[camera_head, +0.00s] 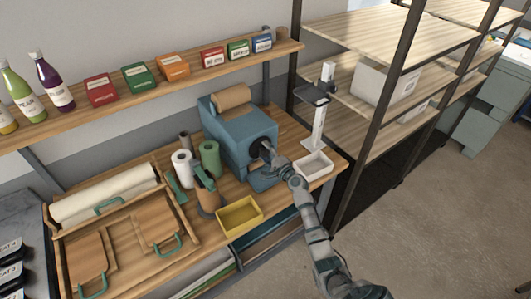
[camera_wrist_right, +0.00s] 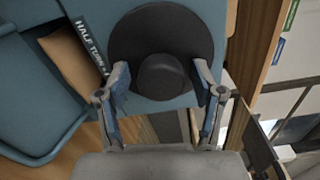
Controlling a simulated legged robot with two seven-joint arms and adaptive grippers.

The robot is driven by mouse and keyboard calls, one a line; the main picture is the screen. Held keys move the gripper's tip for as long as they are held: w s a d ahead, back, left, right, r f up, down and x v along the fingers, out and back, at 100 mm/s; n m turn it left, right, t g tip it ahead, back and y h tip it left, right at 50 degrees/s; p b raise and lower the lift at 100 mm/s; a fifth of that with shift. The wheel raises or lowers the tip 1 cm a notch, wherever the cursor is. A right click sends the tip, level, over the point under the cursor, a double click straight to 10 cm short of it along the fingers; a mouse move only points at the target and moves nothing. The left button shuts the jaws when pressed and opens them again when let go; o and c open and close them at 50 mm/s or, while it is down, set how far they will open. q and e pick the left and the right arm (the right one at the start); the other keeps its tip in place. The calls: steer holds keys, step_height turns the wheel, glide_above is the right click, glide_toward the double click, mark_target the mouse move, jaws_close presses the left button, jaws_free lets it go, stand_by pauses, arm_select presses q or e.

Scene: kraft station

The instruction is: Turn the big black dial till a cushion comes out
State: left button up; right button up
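The blue machine (camera_head: 228,135) stands on the wooden bench with a brown paper roll (camera_head: 232,97) on top. Its big black dial (camera_wrist_right: 160,22) is a round disc with a raised centre knob (camera_wrist_right: 163,77), facing my right wrist camera. A "HALF TURN" label (camera_wrist_right: 88,45) and a brown piece (camera_wrist_right: 72,58) lie left of the dial. My left gripper is not in view.
A yellow tray (camera_head: 221,224) sits at the bench's front edge and a white tray (camera_head: 326,168) right of the machine. Green (camera_head: 210,158) and white (camera_head: 181,168) rolls stand left. A shelf rack (camera_head: 350,140) stands close on the right.

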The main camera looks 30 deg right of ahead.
steer(key=shift+s+f, duration=0.1)
steer(key=shift+s, duration=0.05)
steer(key=s+d, duration=0.1)
steer(key=s, duration=1)
steer(key=shift+s, duration=0.25)
steer(key=shift+f, duration=0.1)
